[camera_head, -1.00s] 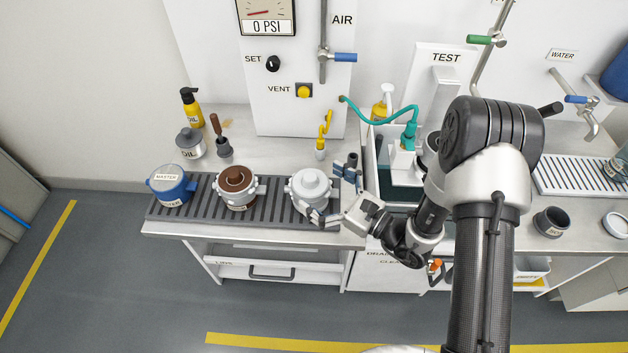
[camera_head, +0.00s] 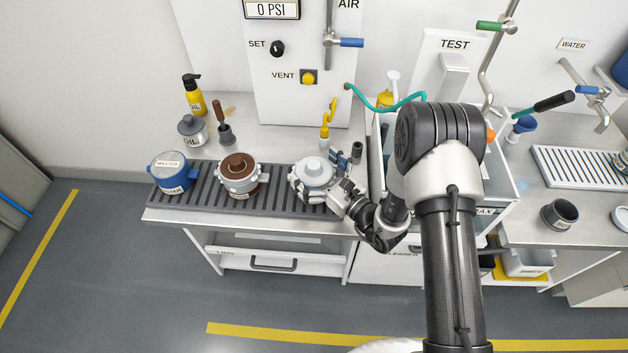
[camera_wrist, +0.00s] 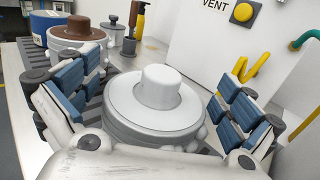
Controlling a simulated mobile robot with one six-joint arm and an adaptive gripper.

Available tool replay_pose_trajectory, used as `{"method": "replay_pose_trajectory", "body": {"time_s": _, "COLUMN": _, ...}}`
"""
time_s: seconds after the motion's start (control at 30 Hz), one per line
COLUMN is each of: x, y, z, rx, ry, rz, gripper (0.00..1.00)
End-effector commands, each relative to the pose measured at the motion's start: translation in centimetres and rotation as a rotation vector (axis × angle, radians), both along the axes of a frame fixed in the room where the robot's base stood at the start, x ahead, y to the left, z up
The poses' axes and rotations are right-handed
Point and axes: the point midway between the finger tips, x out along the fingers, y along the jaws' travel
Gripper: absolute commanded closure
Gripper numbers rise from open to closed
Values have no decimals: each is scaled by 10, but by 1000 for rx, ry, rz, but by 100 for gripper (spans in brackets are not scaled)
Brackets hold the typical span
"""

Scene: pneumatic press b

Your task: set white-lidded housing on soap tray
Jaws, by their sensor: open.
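The white-lidded housing (camera_head: 314,173) is a round pale grey pot with a knobbed lid. It sits at the right end of the dark ribbed rack, and in the wrist view the housing (camera_wrist: 155,100) stands upright between my blue-padded fingers. My gripper (camera_head: 332,181) is open around it, with one finger on each side. In the wrist view my gripper (camera_wrist: 152,104) shows a gap beside the right pads; contact on the left is unclear. I see a white slatted tray (camera_head: 590,168) at the right, but cannot read a soap label on it.
The brown-lidded pot (camera_head: 238,175) and the blue master pot (camera_head: 173,172) share the ribbed rack (camera_head: 275,195). A yellow nozzle (camera_head: 326,125) hangs behind the housing. The test basin (camera_head: 505,195) lies right of my gripper. A dark cup (camera_head: 560,215) stands near the slatted tray.

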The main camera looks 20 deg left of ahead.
Motion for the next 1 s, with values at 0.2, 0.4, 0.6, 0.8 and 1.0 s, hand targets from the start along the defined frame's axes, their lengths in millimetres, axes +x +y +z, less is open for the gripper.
{"method": "replay_pose_trajectory", "body": {"time_s": 0.2, "x": 0, "y": 0, "z": 0, "rx": 0, "ry": 0, "rz": 0, "gripper": 6}}
{"method": "replay_pose_trajectory", "body": {"time_s": 0.4, "x": 0, "y": 0, "z": 0, "rx": 0, "ry": 0, "rz": 0, "gripper": 19}}
{"method": "replay_pose_trajectory", "body": {"time_s": 0.6, "x": 0, "y": 0, "z": 0, "rx": 0, "ry": 0, "rz": 0, "gripper": 33}}
{"method": "replay_pose_trajectory", "body": {"time_s": 0.8, "x": 0, "y": 0, "z": 0, "rx": 0, "ry": 0, "rz": 0, "gripper": 46}}
{"method": "replay_pose_trajectory", "body": {"time_s": 1.0, "x": 0, "y": 0, "z": 0, "rx": 0, "ry": 0, "rz": 0, "gripper": 59}}
